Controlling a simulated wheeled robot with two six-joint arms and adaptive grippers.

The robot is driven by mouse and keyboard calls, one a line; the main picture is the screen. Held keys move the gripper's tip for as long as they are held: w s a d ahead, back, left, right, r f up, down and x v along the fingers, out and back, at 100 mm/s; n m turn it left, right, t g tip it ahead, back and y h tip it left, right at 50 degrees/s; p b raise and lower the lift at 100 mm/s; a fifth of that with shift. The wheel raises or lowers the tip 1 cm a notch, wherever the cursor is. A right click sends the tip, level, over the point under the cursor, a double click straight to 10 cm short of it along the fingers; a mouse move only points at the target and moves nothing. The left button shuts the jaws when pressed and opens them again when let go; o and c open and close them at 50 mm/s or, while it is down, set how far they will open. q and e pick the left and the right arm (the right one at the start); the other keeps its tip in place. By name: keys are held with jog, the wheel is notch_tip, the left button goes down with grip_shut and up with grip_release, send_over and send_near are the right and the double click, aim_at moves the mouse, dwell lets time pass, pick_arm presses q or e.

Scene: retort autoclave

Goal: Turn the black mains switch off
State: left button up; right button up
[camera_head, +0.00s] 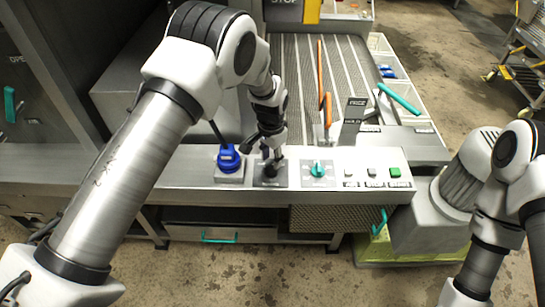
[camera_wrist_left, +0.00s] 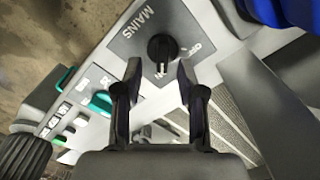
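The black mains switch (camera_wrist_left: 162,48) is a round rotary knob on a dark grey plate (camera_wrist_left: 130,42) lettered MAINS, seen in the left wrist view. A pale mark shows on its edge nearest the gripper; smaller lettering on the plate is partly hidden by the fingers. In the head view the knob (camera_head: 270,168) sits on the console, mostly hidden by my left gripper (camera_head: 268,150), which points down at it. In the left wrist view my left gripper (camera_wrist_left: 160,76) is open, its fingertips close to the knob, one toward each side. Contact is unclear. My right gripper is outside both views.
A blue knob (camera_head: 229,157) stands just left of the mains plate. To the right are a teal selector (camera_head: 318,169) and several push buttons (camera_head: 372,172). An upright dark sign (camera_head: 353,118) stands behind them. Orange and teal rods lie near the ribbed conveyor (camera_head: 300,70).

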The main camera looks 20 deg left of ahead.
aim_at(271, 166)
pick_arm(q)
jog(key=f, duration=0.3)
jog(key=shift+w, duration=0.2)
jog(key=shift+w+a+f, duration=0.15)
jog(key=shift+f, duration=0.2)
jog(key=shift+r, duration=0.1)
jog(key=shift+s, duration=0.2)
jog(key=c, duration=0.4)
jog(key=shift+r, duration=0.1)
grip_shut()
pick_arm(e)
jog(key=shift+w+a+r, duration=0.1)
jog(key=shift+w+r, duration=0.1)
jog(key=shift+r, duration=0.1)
